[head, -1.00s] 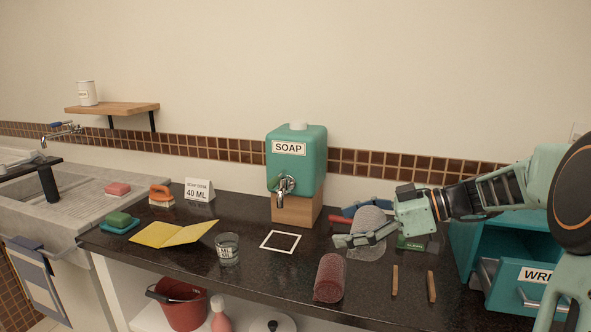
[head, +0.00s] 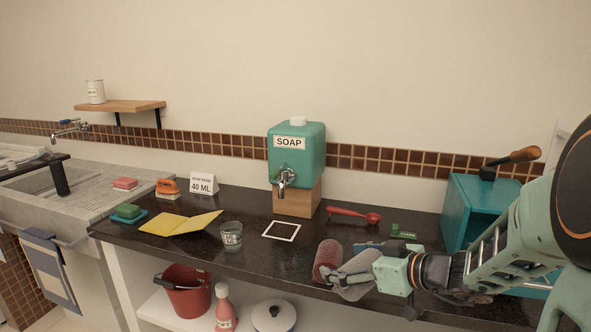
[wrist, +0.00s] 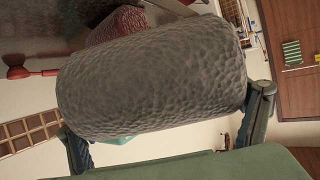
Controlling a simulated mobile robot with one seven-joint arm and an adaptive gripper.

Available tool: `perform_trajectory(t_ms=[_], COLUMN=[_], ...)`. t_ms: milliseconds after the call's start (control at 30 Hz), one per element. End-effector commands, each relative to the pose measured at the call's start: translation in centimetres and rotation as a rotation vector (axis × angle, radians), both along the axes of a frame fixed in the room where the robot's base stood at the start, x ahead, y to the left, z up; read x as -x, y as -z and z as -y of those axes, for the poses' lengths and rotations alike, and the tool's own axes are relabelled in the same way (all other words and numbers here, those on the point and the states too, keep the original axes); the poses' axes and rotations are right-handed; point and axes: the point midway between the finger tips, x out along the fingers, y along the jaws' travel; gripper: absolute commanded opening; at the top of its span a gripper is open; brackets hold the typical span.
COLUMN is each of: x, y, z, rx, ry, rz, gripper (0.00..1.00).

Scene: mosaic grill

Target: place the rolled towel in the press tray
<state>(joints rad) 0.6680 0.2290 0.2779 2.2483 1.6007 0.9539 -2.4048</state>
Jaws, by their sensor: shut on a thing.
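A grey, rough-textured rolled towel (head: 352,284) is held crosswise between the fingers of my gripper (head: 358,266), near the counter's front edge. It fills the middle of the wrist view (wrist: 150,82), with a finger at each end. A second rolled towel, dark red (head: 326,258), lies on the counter just left of and behind the grey one. It also shows in the wrist view (wrist: 122,22). The teal press (head: 467,205) stands at the right with a wooden-handled lever (head: 515,158). Its front tray is mostly hidden behind my arm.
A teal soap dispenser (head: 297,150) stands on a wooden block. A red ladle (head: 352,215) and a small green card (head: 404,231) lie behind my gripper. A white square frame (head: 282,231), a glass (head: 231,236) and a yellow folder (head: 183,224) are farther left.

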Motion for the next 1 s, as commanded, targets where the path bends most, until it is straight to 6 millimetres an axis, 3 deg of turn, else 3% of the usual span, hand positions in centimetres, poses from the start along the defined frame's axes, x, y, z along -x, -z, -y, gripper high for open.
perform_trajectory(t_ms=[100, 400, 1000], x=[1.4, 4.7, 3.6], y=[2.8, 7.8, -0.7], z=[0.9, 2.8, 2.2], rx=[-0.004, -0.006, -0.007], ry=[0.097, 0.253, -0.009], rz=[-0.008, -0.007, 0.002], gripper=[0.59, 0.59, 0.59])
